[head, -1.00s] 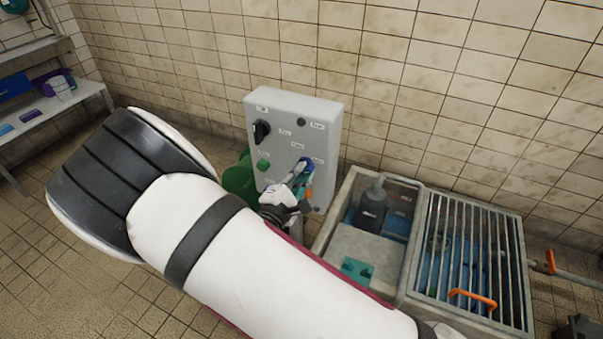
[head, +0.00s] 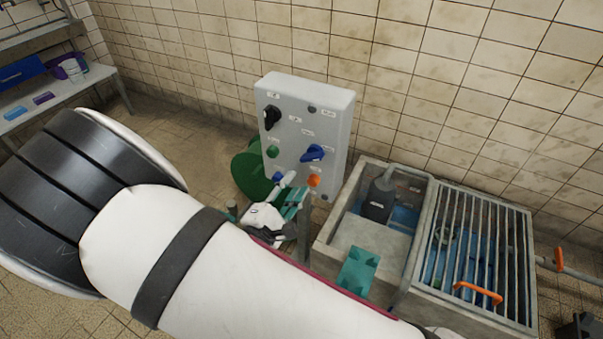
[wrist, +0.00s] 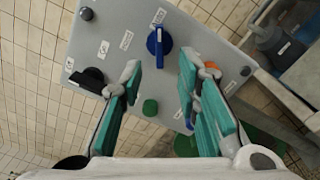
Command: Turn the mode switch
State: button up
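The grey control panel (head: 340,110) stands by the tiled wall. It carries a blue rotary switch (head: 313,153) at right and a black rotary switch (head: 271,117) at upper left. The black switch (wrist: 88,79) is left of the fingers. My gripper (wrist: 158,80) is open and empty, fingers apart. In the head view my gripper (head: 285,197) is low before the panel, clear of the blue switch.
The panel also has a green button (head: 272,152), an orange button (head: 314,181) and a blue button (head: 277,177). A concrete basin (head: 365,240) with a grating (head: 470,250) stands at right. A green round object (head: 252,172) is behind the panel's left side.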

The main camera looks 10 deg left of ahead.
jog(key=shift+v, duration=1.05)
